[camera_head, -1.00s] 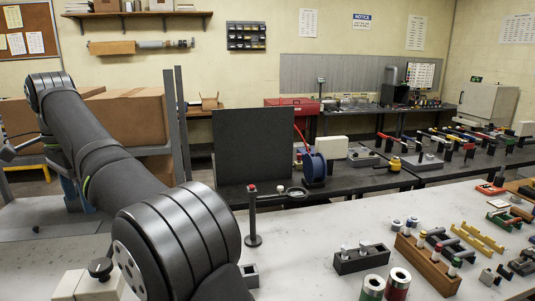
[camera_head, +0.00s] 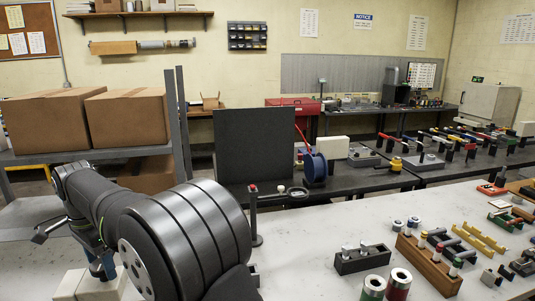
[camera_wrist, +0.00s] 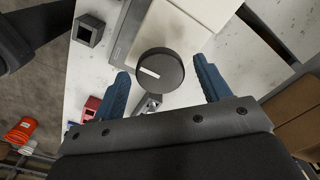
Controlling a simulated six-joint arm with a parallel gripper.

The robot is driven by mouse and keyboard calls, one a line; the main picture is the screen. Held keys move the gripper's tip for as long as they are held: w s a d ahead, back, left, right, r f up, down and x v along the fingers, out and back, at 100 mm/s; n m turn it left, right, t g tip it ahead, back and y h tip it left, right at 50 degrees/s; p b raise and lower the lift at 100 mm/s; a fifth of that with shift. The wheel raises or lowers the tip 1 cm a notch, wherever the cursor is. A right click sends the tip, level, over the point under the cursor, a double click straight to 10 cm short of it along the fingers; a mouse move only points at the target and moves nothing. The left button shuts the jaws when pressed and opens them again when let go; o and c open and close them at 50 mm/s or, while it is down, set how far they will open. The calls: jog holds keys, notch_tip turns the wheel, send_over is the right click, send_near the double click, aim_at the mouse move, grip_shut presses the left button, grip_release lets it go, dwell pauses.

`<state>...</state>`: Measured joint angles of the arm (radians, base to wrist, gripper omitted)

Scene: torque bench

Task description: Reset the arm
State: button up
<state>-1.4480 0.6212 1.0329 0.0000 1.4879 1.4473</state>
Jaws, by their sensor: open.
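My gripper (camera_wrist: 163,88) is open, its two blue fingers spread apart with nothing gripped. In the wrist view a round dark knob (camera_wrist: 160,74) with a white mark lies in line with the gap between the fingers, clear of both. A cream device (camera_wrist: 186,28) is beside the knob. In the head view my gripper (camera_head: 101,266) is low at the left, just above the cream device (camera_head: 72,287). My arm's large dark joint covers part of the bench there, and the knob is hidden in that view.
A black stand with a red top (camera_head: 254,215) is right of my arm. A dark panel (camera_head: 255,148) stands behind it. Cardboard boxes (camera_head: 128,117) sit on a shelf at left. A wooden socket block (camera_head: 428,265) and several tools occupy the bench's right side.

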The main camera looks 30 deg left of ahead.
jog(key=n, duration=0.4)
jog(key=shift+r, duration=0.1)
jog(key=n, duration=0.4)
jog(key=shift+n, duration=0.3)
jog(key=n, duration=0.6)
jog(key=shift+n, duration=0.4)
dwell(0.3)
